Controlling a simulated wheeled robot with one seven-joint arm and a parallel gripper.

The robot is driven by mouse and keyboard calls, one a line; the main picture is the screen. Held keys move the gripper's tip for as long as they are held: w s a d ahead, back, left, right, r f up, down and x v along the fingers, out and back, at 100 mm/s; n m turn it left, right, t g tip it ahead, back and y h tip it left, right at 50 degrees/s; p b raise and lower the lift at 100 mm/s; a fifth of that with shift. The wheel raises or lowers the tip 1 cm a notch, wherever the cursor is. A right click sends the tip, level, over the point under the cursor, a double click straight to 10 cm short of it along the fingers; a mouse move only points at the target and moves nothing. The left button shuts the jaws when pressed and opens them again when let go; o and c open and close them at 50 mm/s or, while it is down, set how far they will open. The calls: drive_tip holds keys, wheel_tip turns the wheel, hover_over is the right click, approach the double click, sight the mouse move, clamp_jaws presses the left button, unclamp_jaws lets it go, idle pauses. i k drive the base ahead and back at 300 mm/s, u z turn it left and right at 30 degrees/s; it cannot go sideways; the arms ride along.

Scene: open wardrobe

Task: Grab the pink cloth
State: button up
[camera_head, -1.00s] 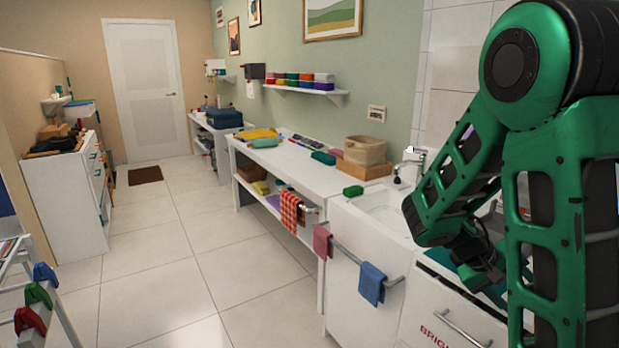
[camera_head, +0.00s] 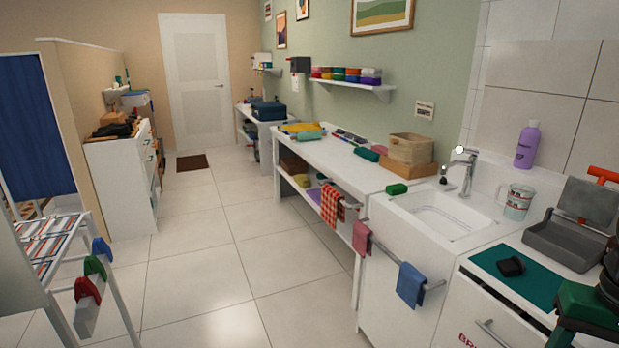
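A pink cloth (camera_head: 362,238) hangs over the metal rail (camera_head: 388,262) on the front of the white sink unit. It hangs between a red checked cloth (camera_head: 332,206) on the left and a blue cloth (camera_head: 411,285) on the right. A second pinkish item (camera_head: 381,147) lies on the counter by the beige basket, partly hidden. Only a green and black part of my arm shows at the lower right edge. My gripper is out of view.
The sink (camera_head: 440,218) and the green mat (camera_head: 520,272) with a small black object (camera_head: 510,266) are on the right. A grey open box (camera_head: 572,240) stands behind the mat. The tiled floor (camera_head: 230,260) between is clear.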

sight(361, 245)
drive_tip(key=u, duration=0.05)
drive_tip(key=k, duration=0.55)
drive_tip(key=u, duration=0.45)
drive_tip(key=i, duration=1.05)
drive_tip(key=u, duration=0.25)
drive_tip(key=i, duration=0.9)
drive_tip(key=z, duration=0.15)
